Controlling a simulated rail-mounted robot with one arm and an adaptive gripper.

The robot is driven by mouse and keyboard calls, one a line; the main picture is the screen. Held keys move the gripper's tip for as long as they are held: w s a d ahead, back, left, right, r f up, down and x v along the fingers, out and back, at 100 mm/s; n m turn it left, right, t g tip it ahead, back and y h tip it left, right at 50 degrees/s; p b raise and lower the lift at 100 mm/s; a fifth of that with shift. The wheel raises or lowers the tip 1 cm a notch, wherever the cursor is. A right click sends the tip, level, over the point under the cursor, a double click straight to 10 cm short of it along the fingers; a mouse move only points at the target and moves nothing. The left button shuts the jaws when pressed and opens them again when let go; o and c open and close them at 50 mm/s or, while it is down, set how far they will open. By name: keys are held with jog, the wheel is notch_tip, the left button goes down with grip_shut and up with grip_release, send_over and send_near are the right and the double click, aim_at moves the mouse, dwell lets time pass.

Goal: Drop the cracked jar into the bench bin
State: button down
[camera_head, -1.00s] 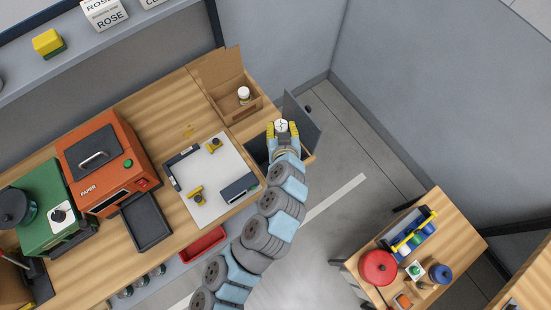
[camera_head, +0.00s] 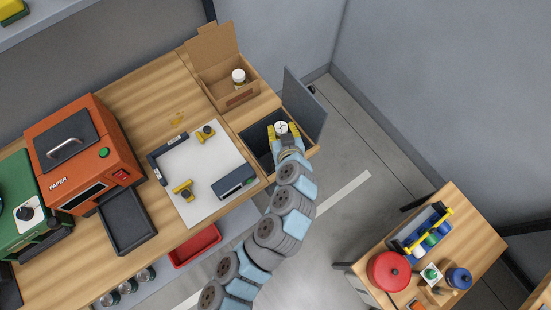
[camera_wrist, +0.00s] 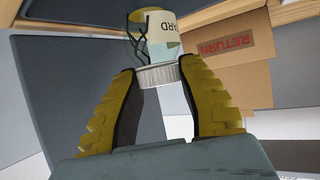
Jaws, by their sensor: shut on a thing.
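The cracked jar (camera_head: 281,127) has a white top with dark crack-like lines in the head view. In the wrist view the jar (camera_wrist: 158,45) shows clear bluish glass, a pale label reading "ARD" upside down, and a ridged grey cap. My gripper (camera_head: 283,132) is shut on the jar, its yellow fingers on both sides of the cap in the wrist view (camera_wrist: 165,85). The bench bin (camera_head: 257,143) is a dark opening at the bench's right end. The jar appears over this opening; its height above it is unclear. My arm hides part of the bin.
The bin's grey lid (camera_head: 304,105) stands open on the right. An open cardboard box (camera_head: 240,97), marked RETURN in the wrist view, holds another white-capped jar (camera_head: 238,77). A white mat (camera_head: 207,165) with tools lies left. A separate table (camera_head: 480,240) stands lower right.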

jog(key=shift+f+b, duration=0.85)
jog(key=shift+f, duration=1.05)
jog(key=c, duration=0.7)
grip_release()
notch_tip(320, 180, up, 8)
jog(key=shift+r, duration=0.1)
jog(key=shift+d+r, duration=0.15)
jog(key=shift+r, duration=0.6)
jog(key=shift+r, duration=0.15)
